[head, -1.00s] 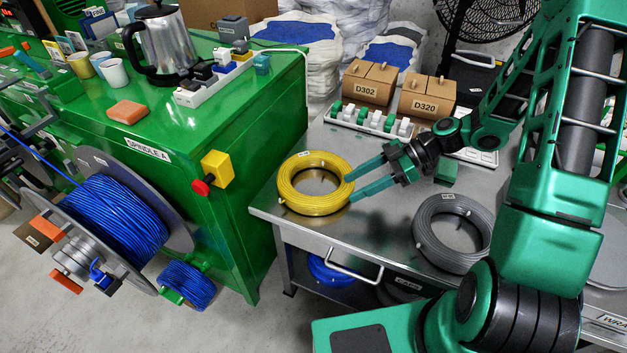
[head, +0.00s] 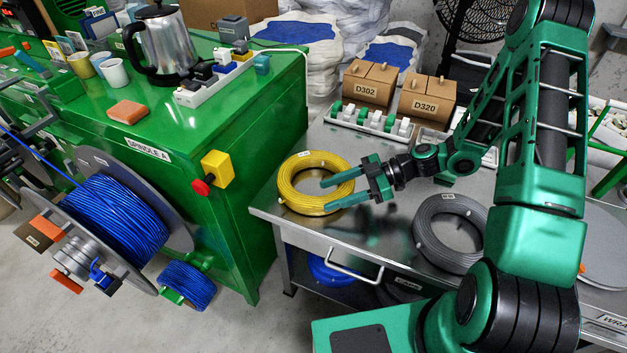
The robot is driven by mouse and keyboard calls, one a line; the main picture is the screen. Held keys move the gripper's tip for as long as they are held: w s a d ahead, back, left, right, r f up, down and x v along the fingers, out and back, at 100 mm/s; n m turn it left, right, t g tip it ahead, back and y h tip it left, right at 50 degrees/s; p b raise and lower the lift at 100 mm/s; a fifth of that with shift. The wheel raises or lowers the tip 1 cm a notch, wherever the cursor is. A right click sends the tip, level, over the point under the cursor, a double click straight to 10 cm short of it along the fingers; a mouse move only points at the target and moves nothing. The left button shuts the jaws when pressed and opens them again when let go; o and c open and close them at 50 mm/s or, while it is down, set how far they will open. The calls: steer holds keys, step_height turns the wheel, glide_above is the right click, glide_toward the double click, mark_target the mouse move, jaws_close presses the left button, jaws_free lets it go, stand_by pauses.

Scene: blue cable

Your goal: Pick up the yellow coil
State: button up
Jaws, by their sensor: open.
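The yellow coil (head: 293,198) lies flat at the left end of the grey metal table (head: 345,232). My gripper (head: 325,196) is open, its two green fingers pointing left. In the picture the far finger crosses the coil's right side, its tip over the coil's centre hole. The near finger's tip is at the coil's lower right rim. I cannot tell how high the fingers are above the coil or whether they touch it.
A grey coil (head: 424,232) lies to the right on the same table. Two cardboard boxes, D302 (head: 368,84) and D320 (head: 427,100), stand at the back behind a white rack (head: 370,121). The green SPINDLE A cabinet (head: 235,130) stands close on the left.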

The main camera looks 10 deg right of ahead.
mark_target(326, 197)
steer(key=x, duration=0.4)
steer(key=shift+s, duration=0.2)
steer(key=shift+c, duration=0.3)
jaws_close()
